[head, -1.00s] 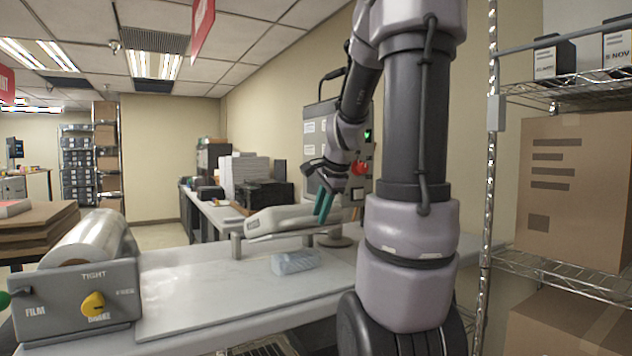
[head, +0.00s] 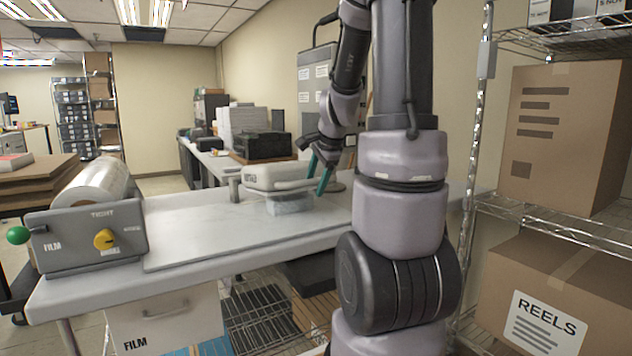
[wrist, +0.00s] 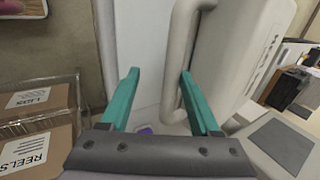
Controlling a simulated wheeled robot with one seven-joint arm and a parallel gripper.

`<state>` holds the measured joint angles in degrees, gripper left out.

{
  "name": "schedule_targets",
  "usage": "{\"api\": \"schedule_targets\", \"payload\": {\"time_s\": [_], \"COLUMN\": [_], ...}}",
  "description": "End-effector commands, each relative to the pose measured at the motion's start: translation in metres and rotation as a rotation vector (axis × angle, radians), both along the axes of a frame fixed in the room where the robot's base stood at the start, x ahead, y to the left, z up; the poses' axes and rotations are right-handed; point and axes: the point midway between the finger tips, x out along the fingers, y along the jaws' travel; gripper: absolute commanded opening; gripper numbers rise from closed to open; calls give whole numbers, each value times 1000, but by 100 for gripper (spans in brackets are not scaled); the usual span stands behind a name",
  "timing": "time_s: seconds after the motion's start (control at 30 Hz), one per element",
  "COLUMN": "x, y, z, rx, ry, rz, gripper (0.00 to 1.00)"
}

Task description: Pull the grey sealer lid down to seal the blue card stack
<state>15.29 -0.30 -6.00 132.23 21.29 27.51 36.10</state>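The grey sealer lid (head: 275,177) lies nearly level over the table in the head view. The pale blue card stack (head: 290,205) is directly under it, its top hidden; I cannot tell whether they touch. My gripper (head: 320,174) is at the lid's right end with its teal fingers pointing down. In the wrist view the lid (wrist: 235,50) fills the upper right, with its looped handle (wrist: 176,60). My gripper (wrist: 160,75) has its fingers wide apart there, and the handle bar appears between them, close to the right finger.
A film roll (head: 92,184) and a control box (head: 90,238) with a yellow knob stand at the table's left. The tabletop (head: 195,235) between is clear. A wire rack with cartons (head: 555,140) stands at the right. A black crate (head: 262,146) is behind the lid.

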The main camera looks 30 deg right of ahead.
Motion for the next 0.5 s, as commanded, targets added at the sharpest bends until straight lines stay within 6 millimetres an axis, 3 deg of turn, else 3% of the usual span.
{"api": "schedule_targets", "payload": {"time_s": [0.5], "x": [-34], "y": [-2], "z": [13], "rx": [1], "ry": [0], "rz": [-2], "gripper": [56]}}
